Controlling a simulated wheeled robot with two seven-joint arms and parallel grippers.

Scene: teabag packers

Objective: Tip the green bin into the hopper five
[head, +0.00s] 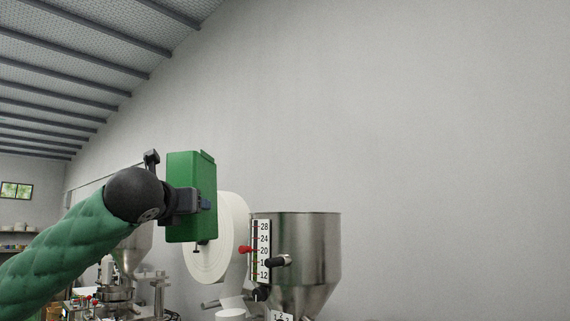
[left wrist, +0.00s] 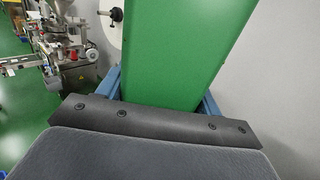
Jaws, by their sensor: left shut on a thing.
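The green bin (head: 190,220) is held up by my left gripper (head: 205,203), which is shut on it. The bin stands tall and narrow in the head view, left of the steel hopper (head: 315,240) and somewhat above its rim level. In the left wrist view the green bin (left wrist: 175,55) fills the middle between the blue fingers of my left gripper (left wrist: 165,95). The bin's inside is hidden. The hopper carries a number scale (head: 262,250) with a red marker; its number plate (head: 281,316) is cut off by the frame edge. My right gripper does not show.
A large white paper roll (head: 225,245) stands between the bin and the hopper. Another packing machine (head: 120,280) is further back at the left; a machine also shows in the left wrist view (left wrist: 60,50). The space above the hopper and to its right is clear up to the grey wall.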

